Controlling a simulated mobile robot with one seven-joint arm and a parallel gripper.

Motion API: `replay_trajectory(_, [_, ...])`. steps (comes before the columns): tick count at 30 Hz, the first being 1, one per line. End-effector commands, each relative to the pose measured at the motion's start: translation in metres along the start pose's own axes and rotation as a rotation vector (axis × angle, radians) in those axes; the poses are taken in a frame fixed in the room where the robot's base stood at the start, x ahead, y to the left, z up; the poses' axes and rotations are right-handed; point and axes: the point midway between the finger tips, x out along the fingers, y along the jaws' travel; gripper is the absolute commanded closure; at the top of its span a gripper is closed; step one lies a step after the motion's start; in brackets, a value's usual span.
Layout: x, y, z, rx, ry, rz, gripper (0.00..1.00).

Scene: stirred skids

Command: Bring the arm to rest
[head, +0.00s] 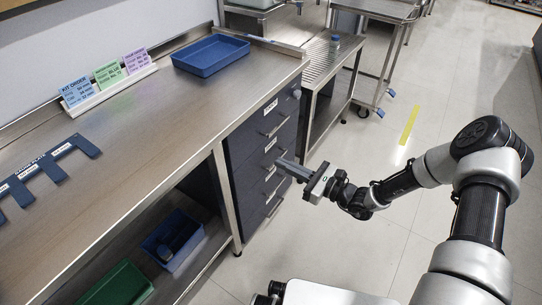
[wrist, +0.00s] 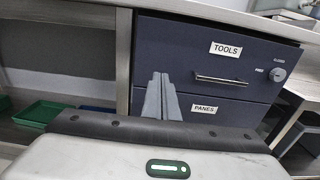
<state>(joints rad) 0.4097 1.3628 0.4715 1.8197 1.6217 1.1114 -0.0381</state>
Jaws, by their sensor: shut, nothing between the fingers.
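My gripper (head: 281,164) is in the head view, held out in front of the dark blue drawer cabinet (head: 252,150) under the bench. Its fingers are closed together with nothing between them. In the wrist view the shut fingers (wrist: 161,80) point at the cabinet, left of the drawer handle (wrist: 221,80). The drawers marked TOOLS and PANES look closed. My arm reaches in from the right side of the head view, bent at the elbow, over the open floor. I cannot tell the exact gap between the fingertips and the drawer fronts.
The steel bench (head: 135,120) carries a blue tray (head: 211,55) and order cards (head: 106,76). A blue bin (head: 172,240) and a green tray (head: 118,285) are on the shelf below. A steel cart (head: 385,12) stands at the back. The floor to the right is clear.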

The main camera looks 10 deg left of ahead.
Motion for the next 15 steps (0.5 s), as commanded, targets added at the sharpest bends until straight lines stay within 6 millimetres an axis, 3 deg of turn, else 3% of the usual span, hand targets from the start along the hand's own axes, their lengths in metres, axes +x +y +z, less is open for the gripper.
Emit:
replay_trajectory(10, [-0.012,0.001,0.001,-0.006,0.003,0.006,1.0])
replay_trajectory(15, [-0.015,0.013,0.03,-0.128,0.049,0.117,1.0])
